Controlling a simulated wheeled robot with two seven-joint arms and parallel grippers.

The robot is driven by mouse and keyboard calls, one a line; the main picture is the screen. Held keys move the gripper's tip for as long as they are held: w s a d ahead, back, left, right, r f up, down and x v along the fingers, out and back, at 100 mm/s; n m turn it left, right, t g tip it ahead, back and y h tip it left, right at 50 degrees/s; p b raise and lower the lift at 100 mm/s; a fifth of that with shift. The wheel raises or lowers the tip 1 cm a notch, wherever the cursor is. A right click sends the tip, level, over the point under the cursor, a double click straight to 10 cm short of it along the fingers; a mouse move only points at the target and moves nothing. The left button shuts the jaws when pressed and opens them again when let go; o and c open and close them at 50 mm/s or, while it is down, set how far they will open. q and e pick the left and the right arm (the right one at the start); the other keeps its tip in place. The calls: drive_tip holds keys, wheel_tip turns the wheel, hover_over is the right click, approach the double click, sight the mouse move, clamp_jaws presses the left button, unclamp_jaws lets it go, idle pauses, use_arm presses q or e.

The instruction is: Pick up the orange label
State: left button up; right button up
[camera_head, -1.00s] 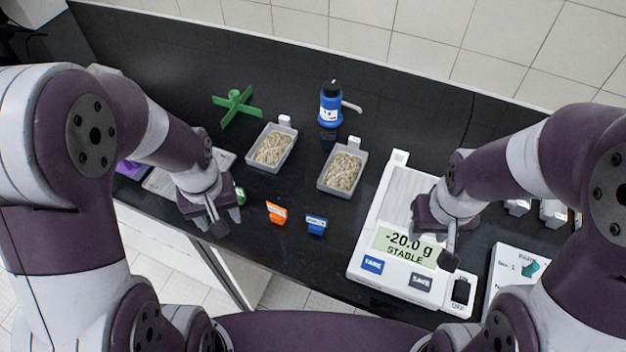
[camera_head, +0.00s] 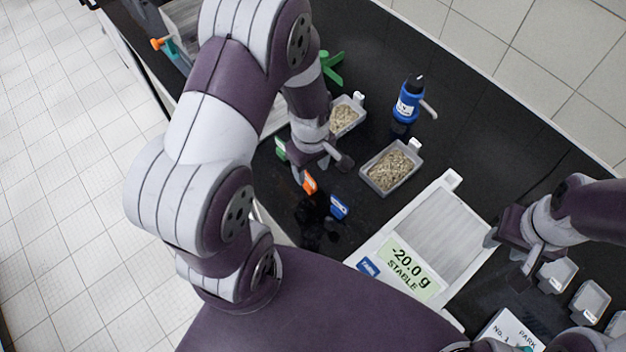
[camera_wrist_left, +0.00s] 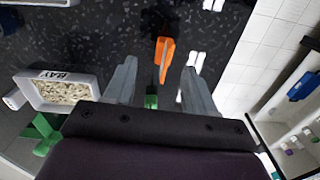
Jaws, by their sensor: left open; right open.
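The orange label (camera_head: 309,184) stands on the black bench, between a green label (camera_head: 280,148) and a blue label (camera_head: 338,207). My left gripper (camera_head: 321,171) is open just above and beside it, with no visible contact. In the left wrist view the orange label (camera_wrist_left: 163,57) lies between the lines of the two spread fingers (camera_wrist_left: 158,82), a little beyond their tips. The green label (camera_wrist_left: 151,98) shows partly behind the gripper body there. My right gripper (camera_head: 508,258) is open and empty, right of the balance.
Two trays of grains, one nearer (camera_head: 391,168) and one partly behind my left gripper (camera_head: 344,118), stand beyond the labels. A blue bottle (camera_head: 408,100) stands behind them. The balance (camera_head: 438,230) reads -20.0 g. A green cross-shaped piece (camera_head: 332,68) lies farther back.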

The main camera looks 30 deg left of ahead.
sight(310, 183)
use_arm(q)
drive_tip(key=f, duration=0.2)
drive_tip(key=s+f+p, duration=0.1)
drive_tip(key=f, duration=0.1)
drive_tip(key=shift+a+f, duration=0.15)
drive_tip(key=shift+f, duration=0.05)
drive_tip(key=shift+w+f, duration=0.1)
drive_tip(key=shift+f, duration=0.2)
drive_tip(key=shift+w, duration=0.15)
drive_tip(key=c, duration=0.9)
clamp_jaws()
use_arm(e)
drive_tip(key=shift+s+a+r, duration=0.15)
drive_tip(key=shift+r, duration=0.2)
drive_tip(key=shift+s+a+r, duration=0.15)
drive_tip(key=shift+r, duration=0.2)
